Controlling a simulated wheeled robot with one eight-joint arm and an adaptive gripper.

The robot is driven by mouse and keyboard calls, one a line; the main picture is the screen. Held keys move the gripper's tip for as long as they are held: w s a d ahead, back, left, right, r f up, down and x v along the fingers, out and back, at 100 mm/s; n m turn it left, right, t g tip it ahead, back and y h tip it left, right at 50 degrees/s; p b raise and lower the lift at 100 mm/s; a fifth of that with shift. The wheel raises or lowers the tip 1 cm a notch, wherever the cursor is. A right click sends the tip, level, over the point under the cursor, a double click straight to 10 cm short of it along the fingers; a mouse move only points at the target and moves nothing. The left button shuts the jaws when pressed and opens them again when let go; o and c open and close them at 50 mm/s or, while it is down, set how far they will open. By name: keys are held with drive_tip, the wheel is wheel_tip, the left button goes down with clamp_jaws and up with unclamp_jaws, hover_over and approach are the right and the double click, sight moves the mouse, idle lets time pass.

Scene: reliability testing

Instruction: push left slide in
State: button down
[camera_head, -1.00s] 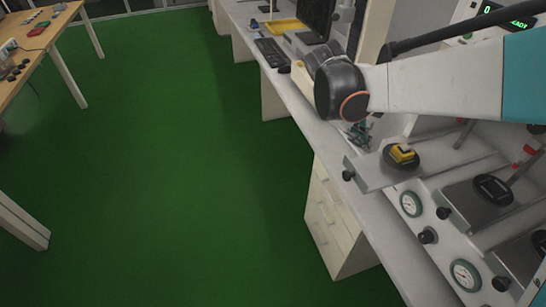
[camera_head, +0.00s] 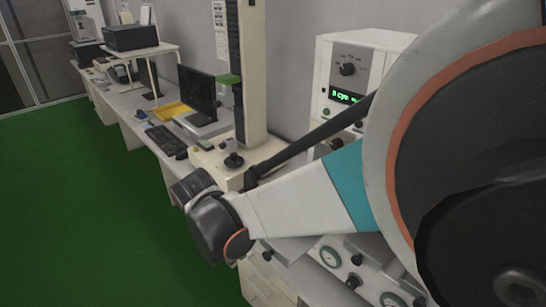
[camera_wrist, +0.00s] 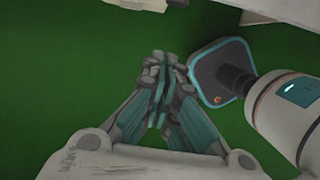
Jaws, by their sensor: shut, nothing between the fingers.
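The left slide (camera_head: 290,248) is a light grey tray on the front of the test machine. In the head view only a sliver of it shows below my arm, which hides the rest, including anything on it. How far it sticks out cannot be told. In the wrist view my gripper (camera_wrist: 160,62) is shut and empty, its fingertips together over the green floor. My gripper is hidden in the head view. A pale edge with a dark knob (camera_wrist: 178,3) shows at the top of the wrist view, apart from the fingers; I cannot tell whether it is the slide.
The machine's front panel (camera_head: 345,262) carries gauges and black knobs. A white control box (camera_head: 330,62) with a green display stands behind. A tall column (camera_head: 240,75), monitor (camera_head: 197,95) and keyboard (camera_head: 166,142) stand along the bench. The green floor (camera_head: 80,200) at left is clear.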

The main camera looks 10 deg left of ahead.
drive_tip(key=w+d+f+b, duration=0.2)
drive_tip(key=w+d+f, duration=0.1)
drive_tip(key=f, duration=0.3)
drive_tip(key=shift+w+d+b, duration=0.4)
drive_tip(key=shift+w, duration=0.15)
drive_tip(key=shift+d, duration=0.1)
drive_tip(key=w+d, duration=0.3)
drive_tip(key=w, duration=0.1)
drive_tip(key=w+d, duration=0.4)
drive_tip(key=w, duration=0.1)
drive_tip(key=w+d, duration=0.4)
drive_tip(key=shift+w+d, duration=0.15)
drive_tip(key=shift+w, duration=0.1)
